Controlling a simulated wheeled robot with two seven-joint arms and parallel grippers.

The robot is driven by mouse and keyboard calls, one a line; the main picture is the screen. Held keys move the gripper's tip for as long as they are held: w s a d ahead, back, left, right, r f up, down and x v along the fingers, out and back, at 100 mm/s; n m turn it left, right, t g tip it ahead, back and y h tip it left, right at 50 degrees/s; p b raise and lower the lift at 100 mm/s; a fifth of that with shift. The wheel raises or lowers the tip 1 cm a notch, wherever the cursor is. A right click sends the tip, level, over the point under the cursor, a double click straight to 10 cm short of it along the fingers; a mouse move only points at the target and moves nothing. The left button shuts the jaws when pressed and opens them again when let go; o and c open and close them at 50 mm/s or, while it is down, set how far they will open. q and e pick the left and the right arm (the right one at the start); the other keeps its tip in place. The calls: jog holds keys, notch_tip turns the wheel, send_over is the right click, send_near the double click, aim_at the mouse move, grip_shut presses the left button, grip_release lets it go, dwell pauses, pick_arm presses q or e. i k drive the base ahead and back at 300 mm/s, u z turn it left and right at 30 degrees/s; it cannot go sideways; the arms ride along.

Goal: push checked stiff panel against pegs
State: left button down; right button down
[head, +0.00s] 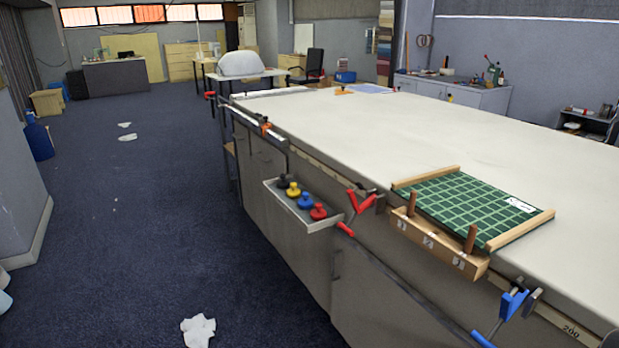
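The checked stiff panel (465,204) is green with a pale grid and a white label near its right corner. It lies flat on the long cloth table (400,132), close to the front edge, between two wooden rails (426,177) and (520,228). Two brown upright pegs, the left peg (411,203) and the right peg (470,238), stand on a wooden block (438,245) at the table's front edge. The panel's near edge is close to the pegs; I cannot tell if it touches them. Neither gripper is in view.
A red clamp (358,210) and a blue clamp (512,304) sit on the table's front edge either side of the block. A tray (300,208) with several coloured knobs hangs left of them. White scraps (199,330) lie on the floor.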

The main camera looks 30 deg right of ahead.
aim_at(458, 200)
jog(key=u, duration=0.05)
jog(key=i, duration=2.45)
jog(key=z, duration=3.45)
